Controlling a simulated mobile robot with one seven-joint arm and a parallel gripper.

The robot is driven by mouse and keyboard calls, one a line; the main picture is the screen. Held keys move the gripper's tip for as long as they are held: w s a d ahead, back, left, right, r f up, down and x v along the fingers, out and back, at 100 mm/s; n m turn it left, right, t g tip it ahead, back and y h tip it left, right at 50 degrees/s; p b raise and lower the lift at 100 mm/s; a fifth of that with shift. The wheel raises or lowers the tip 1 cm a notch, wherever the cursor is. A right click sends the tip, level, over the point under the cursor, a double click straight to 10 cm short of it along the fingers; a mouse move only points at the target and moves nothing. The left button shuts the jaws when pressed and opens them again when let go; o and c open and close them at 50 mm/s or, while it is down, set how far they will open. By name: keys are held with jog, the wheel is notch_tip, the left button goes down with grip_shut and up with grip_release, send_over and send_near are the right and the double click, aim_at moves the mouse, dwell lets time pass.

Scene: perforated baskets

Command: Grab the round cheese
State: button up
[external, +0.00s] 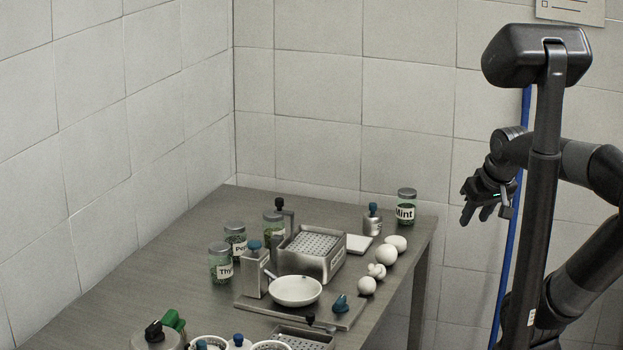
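Several pale, rounded items stand in a row along the table's right edge in the external view: a flattened round one (396,243), a larger ball (386,256), a small knobbly one (376,270) and a smaller ball (367,285). I cannot tell for sure which is the round cheese; the flattened one looks most like a cheese. My gripper (479,214) hangs in the air right of the table, apart from all of them. Its dark fingers point down with a gap between them, and nothing shows in it.
A metal perforated basket (335,262) stands mid-table, with a white pan (296,291) before it. A mint jar (406,207), a small shaker (372,221) and a white slab (357,243) stand behind the pale items. Spice jars (221,264) stand left.

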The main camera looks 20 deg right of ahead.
jog(key=o, duration=0.9)
jog(key=n+g, duration=0.3)
jog(key=g, duration=0.3)
send_over(396, 239)
notch_tip(396, 239, down, 11)
notch_tip(396, 239, down, 11)
jog(key=shift+a+f, duration=0.1)
